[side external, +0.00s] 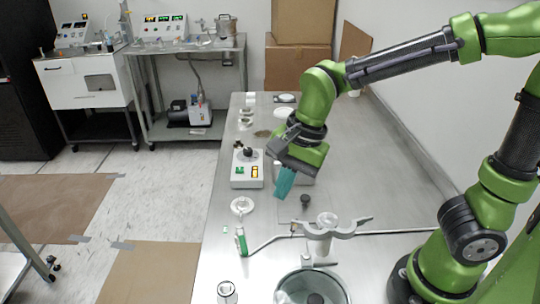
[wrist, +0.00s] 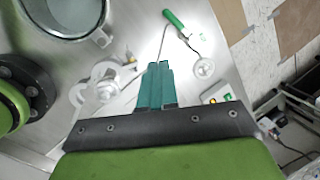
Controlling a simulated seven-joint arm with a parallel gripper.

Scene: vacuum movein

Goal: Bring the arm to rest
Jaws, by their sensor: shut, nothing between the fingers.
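My gripper (side external: 285,184) hangs above the steel table (side external: 350,160), fingers pointing down. Its teal fingers are together with nothing between them, and they also show in the wrist view (wrist: 156,82). The fingers are in front of part of the tabletop, a little right of a white control box (side external: 247,168) with a black knob and lit yellow switch. I cannot tell their exact height, but they look clear of the table.
A small dark stopper (side external: 305,201) sits close to the fingers. The table's right side is fairly clear.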

